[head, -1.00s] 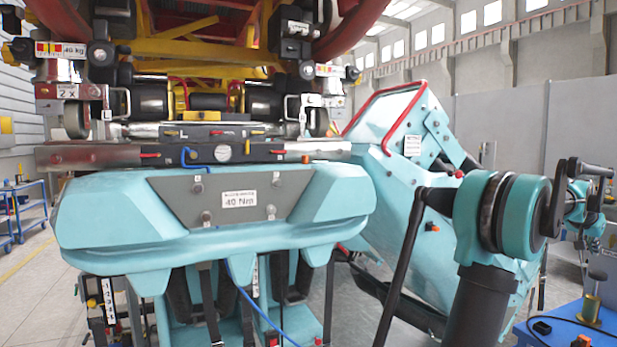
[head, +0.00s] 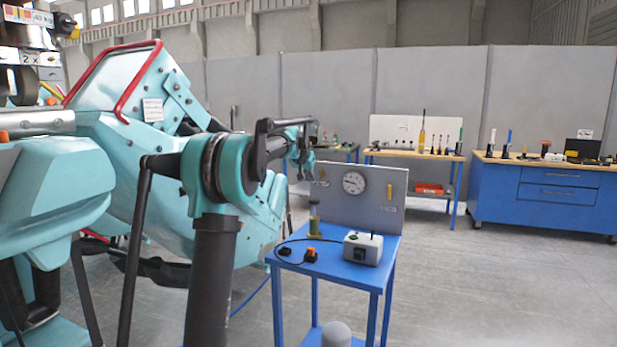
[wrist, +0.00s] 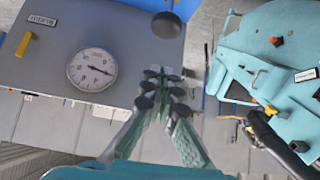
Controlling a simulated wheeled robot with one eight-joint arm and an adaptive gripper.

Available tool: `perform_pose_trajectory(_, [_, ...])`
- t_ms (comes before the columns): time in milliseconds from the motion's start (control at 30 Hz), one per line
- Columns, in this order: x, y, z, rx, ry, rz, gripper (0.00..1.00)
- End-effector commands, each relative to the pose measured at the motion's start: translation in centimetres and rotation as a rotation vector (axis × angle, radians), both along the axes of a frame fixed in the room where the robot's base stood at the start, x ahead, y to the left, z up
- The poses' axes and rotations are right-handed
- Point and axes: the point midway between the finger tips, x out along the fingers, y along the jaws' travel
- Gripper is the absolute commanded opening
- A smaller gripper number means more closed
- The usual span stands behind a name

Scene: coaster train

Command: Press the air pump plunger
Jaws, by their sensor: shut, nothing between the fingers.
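The air pump (head: 314,224) is a small brass-coloured cylinder with a dark round plunger top (head: 314,203). It stands upright near the left back of the blue cart. In the wrist view the dark round plunger top (wrist: 166,25) shows beyond my fingertips, over the blue surface. My gripper (head: 308,168) is above the pump in the head view, with a visible gap between them. In the wrist view my gripper (wrist: 160,86) has its fingers together with nothing between them. I cannot tell how far down the plunger is.
The blue cart (head: 343,262) also carries a grey box (head: 362,248), orange-black connectors (head: 311,255) and a cable. A grey panel with a pressure gauge (head: 354,182) and yellow handle (head: 389,192) stands behind. The teal coaster car (head: 165,190) is left. Open floor lies right.

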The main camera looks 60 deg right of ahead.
Motion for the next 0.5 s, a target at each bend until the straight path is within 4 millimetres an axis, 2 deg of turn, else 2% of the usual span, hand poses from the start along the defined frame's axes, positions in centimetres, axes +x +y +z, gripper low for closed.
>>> perform_pose_trajectory(267, [1.0,-3.8,-3.9,0.000,0.000,-0.001,0.00])
perform_pose_trajectory(500, [0.9,-3.5,-6.9,0.000,0.000,0.000,0.00])
